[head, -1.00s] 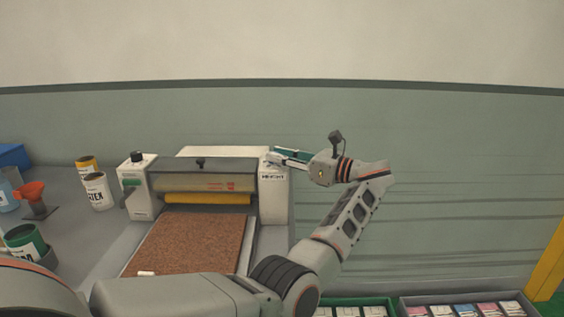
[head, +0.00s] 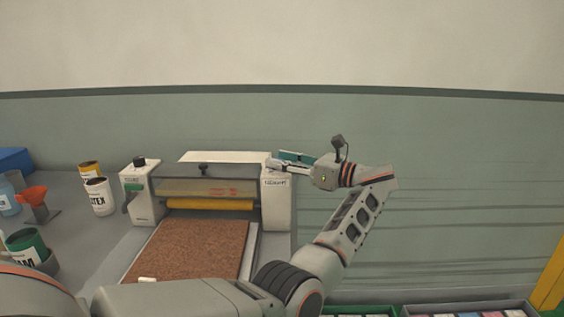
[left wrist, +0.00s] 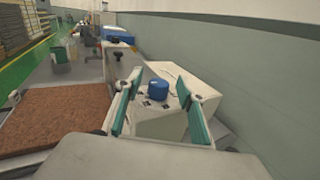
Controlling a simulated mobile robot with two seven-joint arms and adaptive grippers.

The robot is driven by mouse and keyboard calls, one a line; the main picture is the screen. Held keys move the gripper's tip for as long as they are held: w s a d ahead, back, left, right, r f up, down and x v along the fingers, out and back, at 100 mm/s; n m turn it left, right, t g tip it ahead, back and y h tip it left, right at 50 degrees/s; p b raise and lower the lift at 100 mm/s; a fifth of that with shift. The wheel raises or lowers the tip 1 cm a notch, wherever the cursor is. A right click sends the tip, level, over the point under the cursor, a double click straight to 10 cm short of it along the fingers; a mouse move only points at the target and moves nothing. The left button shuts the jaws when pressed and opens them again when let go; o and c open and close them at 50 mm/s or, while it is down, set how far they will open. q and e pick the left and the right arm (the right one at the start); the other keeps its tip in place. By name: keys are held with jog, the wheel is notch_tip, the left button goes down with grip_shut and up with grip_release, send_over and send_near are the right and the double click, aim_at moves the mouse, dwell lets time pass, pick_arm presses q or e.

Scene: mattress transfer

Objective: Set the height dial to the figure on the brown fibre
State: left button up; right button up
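The blue height dial (left wrist: 158,90) stands on top of the machine's pale right-hand post (head: 279,205), with dark marks around its foot. My left gripper (head: 284,161) is over that post. In the left wrist view its two teal fingers are spread apart, one on each side of the dial, with a gap to it. In the head view the gripper hides the dial. The brown fibre sheet (head: 190,250) lies flat on the machine's bed in front of the yellow roller (head: 210,204); no figure on it is readable. My right gripper is out of view.
A second pale post (head: 142,195) with a black knob stands at the machine's left. Tins (head: 99,197) and an orange funnel (head: 33,194) stand on the bench at left. The wall (head: 450,180) is close behind; trays of samples (head: 470,310) sit at lower right.

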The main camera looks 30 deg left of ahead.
pick_arm(q)
notch_tip(320, 180, up, 10)
jog(key=shift+f, duration=0.15)
dwell(0.4)
